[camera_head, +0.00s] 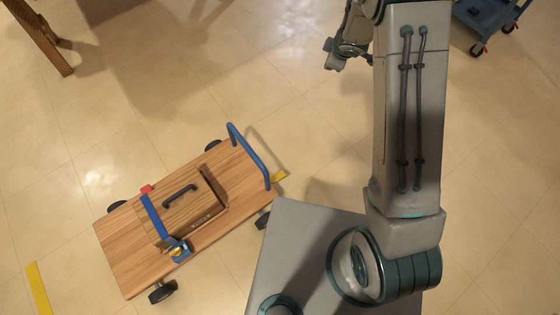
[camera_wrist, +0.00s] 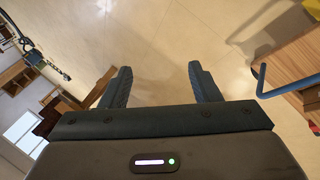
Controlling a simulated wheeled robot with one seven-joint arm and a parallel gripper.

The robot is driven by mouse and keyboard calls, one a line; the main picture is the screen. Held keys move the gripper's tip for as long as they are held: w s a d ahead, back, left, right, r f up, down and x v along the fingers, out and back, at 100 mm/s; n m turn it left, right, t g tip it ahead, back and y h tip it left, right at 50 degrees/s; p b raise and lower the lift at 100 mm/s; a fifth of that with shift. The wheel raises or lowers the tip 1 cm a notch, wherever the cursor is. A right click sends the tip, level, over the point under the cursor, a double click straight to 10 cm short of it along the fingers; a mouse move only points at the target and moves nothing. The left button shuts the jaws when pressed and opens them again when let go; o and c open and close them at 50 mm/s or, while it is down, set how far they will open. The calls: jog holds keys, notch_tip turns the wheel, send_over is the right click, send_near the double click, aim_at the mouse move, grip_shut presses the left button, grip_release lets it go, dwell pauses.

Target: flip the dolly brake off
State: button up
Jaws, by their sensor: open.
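The dolly (camera_head: 122,255) is a wooden platform on dark wheels, low on the floor left of my body in the head view. It has a blue tube handle (camera_head: 250,157) at its right end. In the head view my gripper is up and right of the dolly.
A wooden box (camera_head: 193,207) with a black handle lies on the dolly under a blue strap (camera_head: 157,218). Yellow tape (camera_head: 38,288) marks the floor. Floor above the dolly is clear.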

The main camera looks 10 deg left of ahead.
jog(key=s+a+f+n+g+y+b, duration=0.1)
jog(key=a+f+n, duration=0.15)
jog(key=f, duration=0.35)
jog(key=s+a+f+n+g+b, duration=0.1)
jog(key=a+f+b, duration=0.15)
jog(key=f, duration=0.45)
jog(key=n+g+b, duration=0.6)
jog(key=n+g, duration=0.2)
send_near(278, 176)
jog(key=b+x, duration=0.4)
jog(key=x, duration=0.4)
jog(key=shift+f, duration=0.25)
